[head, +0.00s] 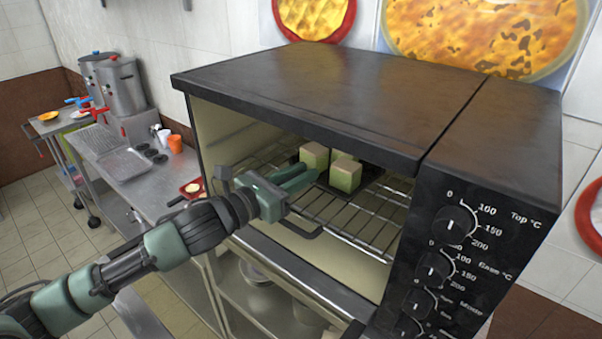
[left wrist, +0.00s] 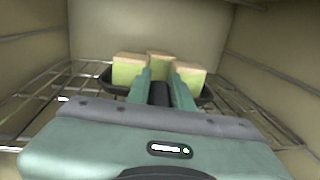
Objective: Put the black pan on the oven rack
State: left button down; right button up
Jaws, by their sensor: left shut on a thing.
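The black pan (left wrist: 106,77) holds three pale green blocks with tan tops and is inside the oven, over the rack; it also shows in the head view (head: 373,178). The oven rack (head: 372,230) is a wire grid, and its bars also show in the left wrist view (left wrist: 50,102). My left gripper (head: 308,178) reaches in through the open oven front. Its two fingers are shut on the pan's dark handle, seen between them in the left wrist view (left wrist: 160,92). I cannot tell whether the pan touches the rack. My right gripper is not in view.
The oven's black top (head: 330,85) and knob panel (head: 470,230) bound the opening above and at right. The rack's front right is bare.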

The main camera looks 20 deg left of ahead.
pick_arm(q)
jog(key=shift+w, duration=0.1)
jog(key=c, duration=1.2)
grip_release()
jog(key=shift+o, duration=0.2)
jog(key=shift+f, duration=0.15)
jog(key=shift+s+a+f, duration=0.1)
jog(key=shift+s+a, duration=0.05)
jog(key=shift+s, duration=0.1)
jog(key=b+v, duration=0.5)
jog(key=v, duration=0.2)
jog(key=shift+s, duration=0.2)
jog(key=shift+r, duration=0.2)
